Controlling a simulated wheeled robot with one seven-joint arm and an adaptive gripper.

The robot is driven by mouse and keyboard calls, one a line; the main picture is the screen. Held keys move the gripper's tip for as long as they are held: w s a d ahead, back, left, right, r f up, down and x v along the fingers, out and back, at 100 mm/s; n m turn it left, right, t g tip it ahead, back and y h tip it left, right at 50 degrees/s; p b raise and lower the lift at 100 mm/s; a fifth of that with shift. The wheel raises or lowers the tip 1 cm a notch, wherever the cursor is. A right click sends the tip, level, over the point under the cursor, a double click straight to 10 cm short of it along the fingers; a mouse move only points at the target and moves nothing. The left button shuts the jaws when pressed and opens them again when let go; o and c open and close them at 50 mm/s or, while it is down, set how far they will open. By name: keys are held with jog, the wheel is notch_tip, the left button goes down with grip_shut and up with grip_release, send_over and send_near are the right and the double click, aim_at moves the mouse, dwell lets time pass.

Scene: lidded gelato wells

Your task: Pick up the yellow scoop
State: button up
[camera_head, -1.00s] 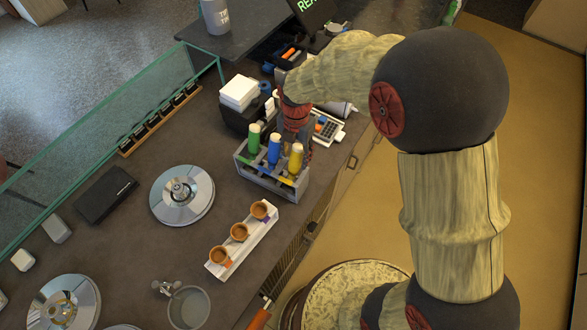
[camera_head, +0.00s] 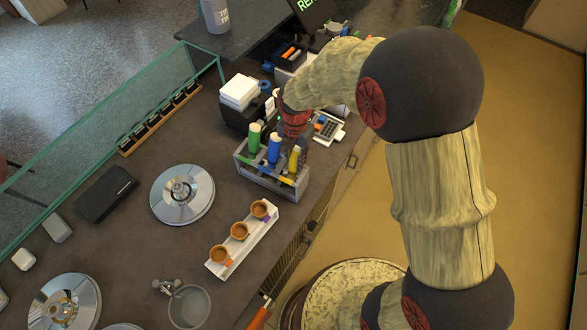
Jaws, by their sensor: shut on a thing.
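The yellow scoop (camera_head: 293,161) stands upright in the right slot of a grey holder (camera_head: 262,181). Its pale top, seen before, is now covered by my gripper (camera_head: 300,145). My gripper reaches down from behind and is shut on the yellow scoop's upper handle; its fingertips are small and partly hidden. The blue scoop (camera_head: 274,150) stands in the middle slot and the green scoop (camera_head: 254,141) in the left slot, both with pale tops. I cannot tell whether the yellow scoop is lifted at all.
A white tray (camera_head: 218,268) with three brown cups lies in front of the holder. A card terminal (camera_head: 328,130) and a black box with white napkins (camera_head: 239,92) stand behind.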

grip_shut()
dwell(0.5)
